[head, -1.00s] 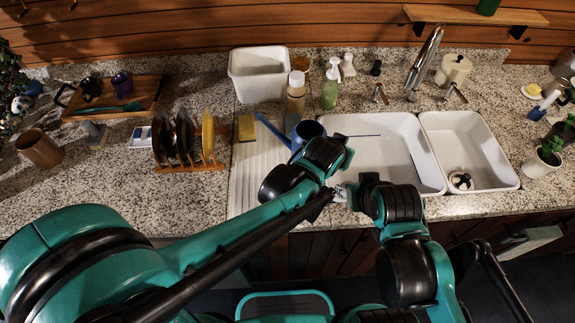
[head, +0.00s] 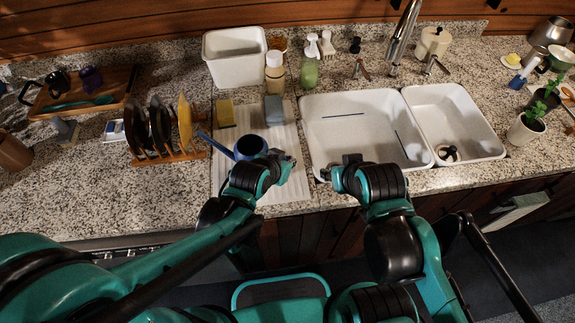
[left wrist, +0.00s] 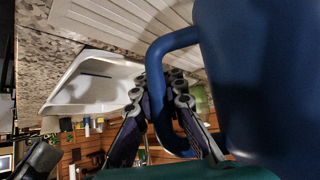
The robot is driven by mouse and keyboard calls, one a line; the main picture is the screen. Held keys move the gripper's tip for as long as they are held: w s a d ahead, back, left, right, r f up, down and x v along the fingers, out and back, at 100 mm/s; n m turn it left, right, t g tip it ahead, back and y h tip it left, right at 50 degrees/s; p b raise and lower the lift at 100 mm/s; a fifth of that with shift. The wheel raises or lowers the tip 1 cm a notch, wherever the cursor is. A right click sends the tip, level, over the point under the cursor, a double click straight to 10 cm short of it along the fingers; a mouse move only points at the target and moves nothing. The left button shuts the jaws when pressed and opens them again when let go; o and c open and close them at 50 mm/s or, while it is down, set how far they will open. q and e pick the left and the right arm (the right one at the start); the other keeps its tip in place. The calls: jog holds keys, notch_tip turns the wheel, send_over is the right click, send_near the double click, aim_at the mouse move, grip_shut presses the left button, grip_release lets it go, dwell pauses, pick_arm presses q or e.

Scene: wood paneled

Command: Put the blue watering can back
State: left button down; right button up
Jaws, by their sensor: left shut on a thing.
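The blue watering can (head: 250,147) is over the ribbed white drainboard left of the sink, its spout pointing left. I cannot tell whether it touches the board. My left gripper (head: 284,163) is at its right side. In the left wrist view the gripper fingers (left wrist: 168,98) close around the handle of the can (left wrist: 245,75), whose body fills the right side. My right gripper (head: 328,174) is by the sink's front left corner, apart from the can; its fingers are too small to read.
The drainboard (head: 284,140) carries a yellow sponge (head: 225,113) and a grey block (head: 273,110) behind the can. A plate rack (head: 170,155) stands to the left. The white double sink (head: 355,103) is to the right. Bottles and a white bin (head: 235,70) stand behind.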

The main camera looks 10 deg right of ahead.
pick_arm(q)
notch_tip(320, 180, down, 2)
jog(key=shift+f+b, duration=0.1)
jog(key=shift+b, duration=0.2)
pick_arm(e)
jog(key=shift+f, duration=0.55)
pick_arm(q)
jog(key=c, duration=2.1)
grip_release()
jog(key=shift+f, duration=0.1)
jog(key=o, duration=0.5)
pick_arm(e)
jog(key=shift+f, duration=0.15)
